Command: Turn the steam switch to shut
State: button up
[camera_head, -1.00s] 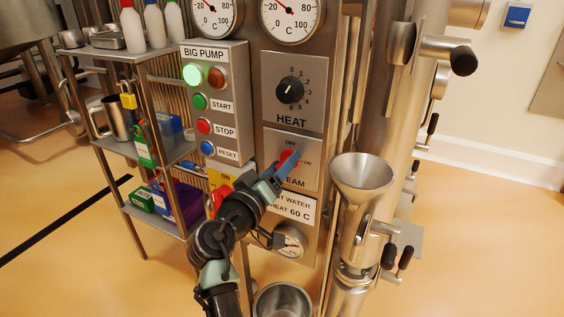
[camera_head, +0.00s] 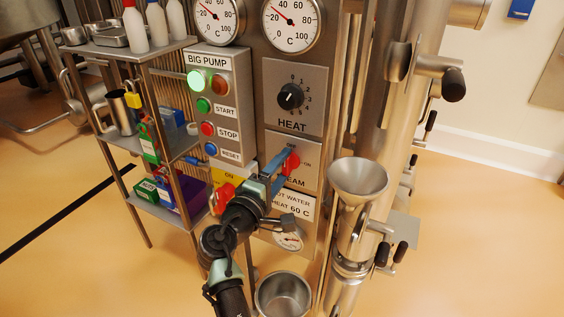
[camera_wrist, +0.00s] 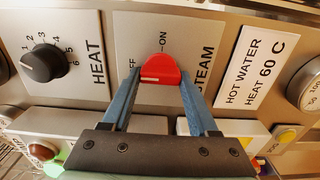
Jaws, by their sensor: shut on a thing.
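The red steam switch (camera_head: 291,161) is on a metal panel (camera_head: 312,177) marked OFF at the top and ON at the right. My gripper (camera_wrist: 160,73) is shut on the red switch, with one blue finger on either side of it. In the wrist view the switch (camera_wrist: 160,68) has a white line near its lower left edge, running toward the OFF side. The fingers hide part of the STEAM label in the head view.
The black HEAT knob (camera_head: 290,96) is just above the steam panel. The pump box (camera_head: 212,125) with buttons is to the left. A metal funnel (camera_head: 357,176) stands close on the right, and a pot (camera_head: 283,294) is below.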

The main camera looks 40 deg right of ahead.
jog(key=shift+n, duration=0.6)
jog(key=shift+o, duration=0.2)
jog(key=shift+f+p, duration=0.1)
jog(key=shift+p, duration=0.2)
jog(key=o, duration=1.3)
jog(key=shift+o, duration=0.2)
jog(key=shift+a, duration=0.1)
jog(key=v, duration=1.3)
